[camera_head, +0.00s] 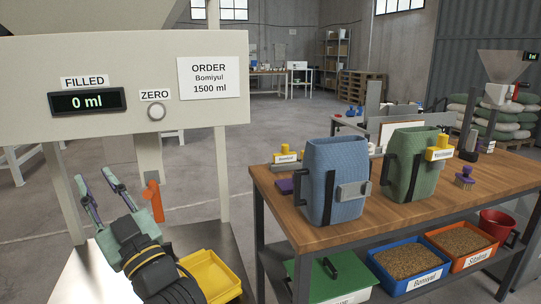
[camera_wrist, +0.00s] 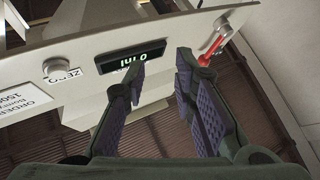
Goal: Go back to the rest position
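My gripper (camera_head: 102,195) is open at the lower left of the head view, its two fingers pointing up below the white filling panel (camera_head: 205,110). In the wrist view the fingers of my gripper (camera_wrist: 162,65) are spread apart with nothing between them. The display (camera_head: 87,102) on the panel reads 0 ml, and the round ZERO button (camera_head: 156,112) sits to its right. An orange-red lever (camera_head: 153,200) hangs below the panel, right of my gripper; a red handle (camera_wrist: 211,48) shows beyond the right finger in the wrist view.
A yellow bin (camera_head: 212,278) stands on the surface right of my arm. A wooden workbench (camera_head: 275,185) to the right carries a blue container (camera_head: 335,170) and a green container (camera_head: 411,150). Bins of grain sit on its lower shelf. Open floor (camera_head: 275,130) lies behind.

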